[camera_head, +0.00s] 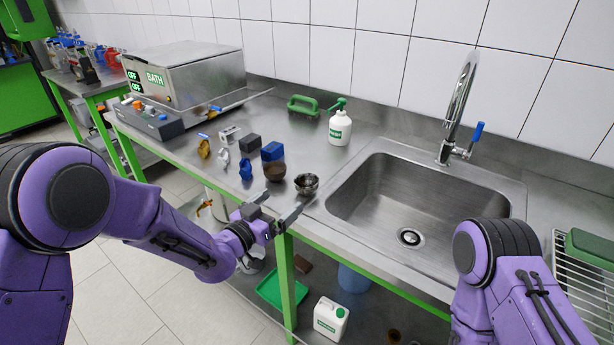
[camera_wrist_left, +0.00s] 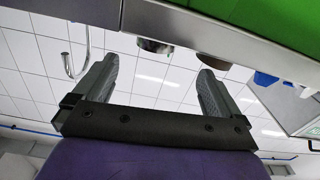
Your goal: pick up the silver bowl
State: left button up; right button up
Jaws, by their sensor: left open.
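The silver bowl (camera_head: 307,184) is small, round and shiny, and stands upright on the steel counter near its front edge, left of the sink. My left gripper (camera_head: 284,201) is open and empty at the counter's front edge, its fingers pointing towards the bowl and apart from it. In the left wrist view, which is upside down, the bowl (camera_wrist_left: 154,46) shows between and beyond the open fingers (camera_wrist_left: 157,70). My right arm shows at lower right, but its gripper is out of view.
A brown bowl (camera_head: 275,172) stands close left of the silver bowl. A blue box (camera_head: 273,151) and a blue figure-like item (camera_head: 246,169) are behind and left. The sink (camera_head: 420,200) opens to the right. A white bottle (camera_head: 340,128) stands behind.

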aim_at(301, 193)
pick_arm(q)
jog(key=x, duration=0.3)
jog(key=p+x, duration=0.1)
jog(key=shift+d+r, duration=0.4)
jog(key=p+x, duration=0.1)
jog(key=x, duration=0.3)
jog(key=shift+w+d+f+p, duration=0.1)
jog(key=shift+w+f+p, duration=0.1)
jog(key=shift+w+p, duration=0.15)
jog(key=shift+w+d, duration=0.25)
jog(key=c, duration=1.2)
